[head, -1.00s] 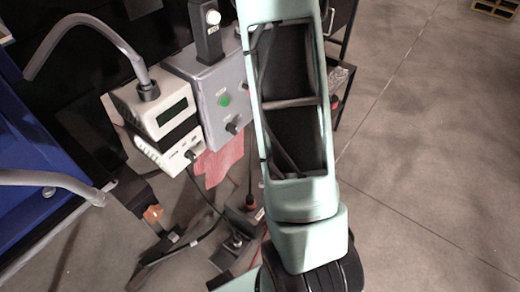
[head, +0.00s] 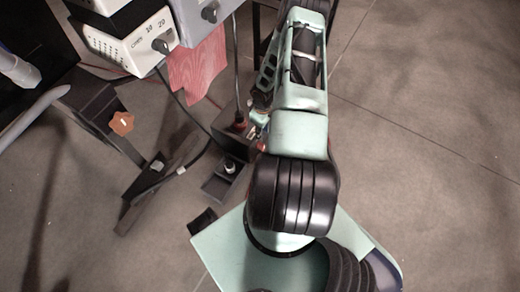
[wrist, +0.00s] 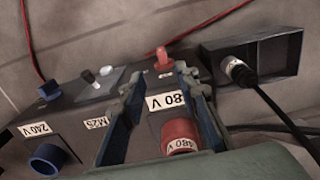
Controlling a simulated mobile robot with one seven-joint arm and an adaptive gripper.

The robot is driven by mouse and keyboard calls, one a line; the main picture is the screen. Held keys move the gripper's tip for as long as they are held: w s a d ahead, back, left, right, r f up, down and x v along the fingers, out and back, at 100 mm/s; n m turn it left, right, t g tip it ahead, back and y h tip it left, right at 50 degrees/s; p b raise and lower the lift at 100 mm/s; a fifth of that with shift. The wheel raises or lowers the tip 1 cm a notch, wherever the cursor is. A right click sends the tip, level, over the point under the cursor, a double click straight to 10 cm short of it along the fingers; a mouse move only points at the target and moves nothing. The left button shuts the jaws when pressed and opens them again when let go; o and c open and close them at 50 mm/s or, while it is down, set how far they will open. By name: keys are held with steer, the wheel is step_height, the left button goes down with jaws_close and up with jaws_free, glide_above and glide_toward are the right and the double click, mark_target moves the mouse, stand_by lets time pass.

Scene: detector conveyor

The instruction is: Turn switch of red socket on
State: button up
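In the wrist view, the red socket (wrist: 180,134), marked 480 V, is at the lower middle of a dark socket box. The small red switch (wrist: 163,62) stands behind it, near the box's far edge. I cannot tell whether it is on or off. The fingertips are close to the red switch, and I see nothing held. In the head view, the box (head: 228,138) is low beside my arm, and my gripper is mostly hidden there.
A black cable plug (wrist: 237,70) is at right. White and grey instruments (head: 130,35) and a red cloth (head: 198,66) are above in the head view.

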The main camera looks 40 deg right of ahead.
mark_target(262, 144)
steer(key=shift+a+f, duration=0.15)
steer(key=shift+f, duration=0.35)
step_height(262, 144, down, 10)
steer(key=b, duration=0.4)
steer(key=shift+s, duration=0.1)
jaws_close()
